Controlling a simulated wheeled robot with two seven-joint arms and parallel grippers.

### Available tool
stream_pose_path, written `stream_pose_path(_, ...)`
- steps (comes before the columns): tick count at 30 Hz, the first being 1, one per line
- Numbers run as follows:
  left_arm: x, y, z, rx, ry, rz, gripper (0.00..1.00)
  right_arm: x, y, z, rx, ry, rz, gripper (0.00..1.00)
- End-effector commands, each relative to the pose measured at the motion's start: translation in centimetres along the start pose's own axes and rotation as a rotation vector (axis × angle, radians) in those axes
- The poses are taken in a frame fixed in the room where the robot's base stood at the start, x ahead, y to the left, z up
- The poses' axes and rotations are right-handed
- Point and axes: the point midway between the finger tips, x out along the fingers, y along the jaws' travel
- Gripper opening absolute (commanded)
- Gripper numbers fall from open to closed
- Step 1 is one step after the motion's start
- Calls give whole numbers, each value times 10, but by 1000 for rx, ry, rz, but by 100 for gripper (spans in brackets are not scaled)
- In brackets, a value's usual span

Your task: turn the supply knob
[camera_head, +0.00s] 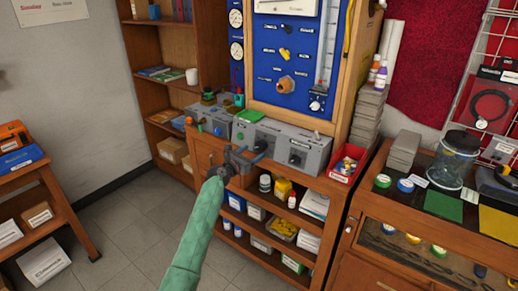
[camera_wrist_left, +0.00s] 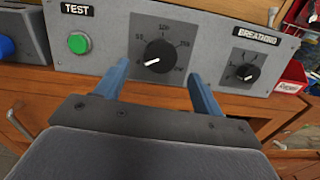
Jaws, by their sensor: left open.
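A large black knob (camera_wrist_left: 160,54) with a white pointer and a printed number scale sits on the grey box (camera_wrist_left: 213,57). No word "supply" can be read by it. A green button under a TEST label (camera_wrist_left: 77,43) is to its left. A smaller black knob (camera_wrist_left: 243,73) under a BREATHING label is to its right. My left gripper (camera_head: 250,153) is open in front of the box. In the left wrist view its two blue fingers (camera_wrist_left: 159,72) stand either side of the large knob, with nothing held; contact cannot be told. My right gripper is not in view.
The blue panel (camera_head: 268,68) with gauges and knobs rises behind the box. A red bin (camera_head: 347,163) stands to the right. A shelf of bottles and boxes (camera_head: 284,228) lies below. The floor (camera_head: 132,232) at the left is free.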

Motion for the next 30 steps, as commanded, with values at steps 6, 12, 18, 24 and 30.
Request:
stream_pose_path(6, 33, 0, 1, 1, 1, -1, 68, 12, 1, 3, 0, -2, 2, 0)
stream_pose_path(12, 51, 0, 0, 2, 1, -1, 68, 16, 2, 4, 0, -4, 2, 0)
stream_pose_path(18, 55, 0, -1, 2, 2, -1, 68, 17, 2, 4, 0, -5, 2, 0)
stream_pose_path(24, 55, 0, -1, 2, 2, -1, 64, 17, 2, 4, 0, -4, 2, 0)
stream_pose_path(30, 55, 0, 0, 2, 2, -1, 25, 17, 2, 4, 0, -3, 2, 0)
